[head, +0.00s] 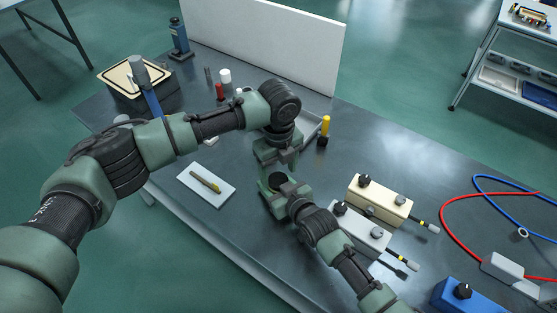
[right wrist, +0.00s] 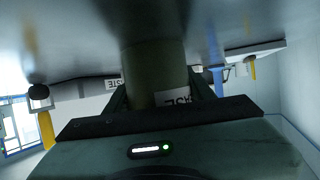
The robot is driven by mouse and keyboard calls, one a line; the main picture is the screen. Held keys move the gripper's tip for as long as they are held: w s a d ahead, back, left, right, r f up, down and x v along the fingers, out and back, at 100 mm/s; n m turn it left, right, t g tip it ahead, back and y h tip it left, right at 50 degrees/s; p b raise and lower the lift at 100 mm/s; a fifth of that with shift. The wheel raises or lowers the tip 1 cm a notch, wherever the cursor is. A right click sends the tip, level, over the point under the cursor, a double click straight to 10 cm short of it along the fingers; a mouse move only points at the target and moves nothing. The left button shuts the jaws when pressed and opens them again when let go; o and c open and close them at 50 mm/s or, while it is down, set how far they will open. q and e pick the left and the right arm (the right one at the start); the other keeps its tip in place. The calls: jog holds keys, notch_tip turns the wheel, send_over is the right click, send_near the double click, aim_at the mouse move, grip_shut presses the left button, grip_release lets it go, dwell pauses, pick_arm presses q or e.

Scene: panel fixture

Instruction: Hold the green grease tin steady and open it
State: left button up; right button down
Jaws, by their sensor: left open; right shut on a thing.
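The green grease tin (right wrist: 152,65) stands between the fingers of my right gripper (right wrist: 160,95) in the right wrist view, with part of a white label showing. In the head view my right gripper (head: 278,187) is shut on the tin, whose dark round top (head: 278,179) shows between the fingers. I cannot tell whether a lid is on it. My left gripper (head: 281,160) is open, pointing down just behind and above the tin. Its fingertips are small and partly hidden, and I cannot tell whether they touch the tin.
A white tray with a pen (head: 206,183) lies to the left on the dark table (head: 225,218). A cream box (head: 380,200) and a white box (head: 362,232) stand to the right. A yellow-handled tool (head: 325,128) and a grey tray (head: 307,127) are behind the grippers.

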pick_arm(q)
jog(key=shift+f, duration=1.2)
grip_shut()
jog(key=n, duration=0.6)
jog(key=shift+n, duration=0.4)
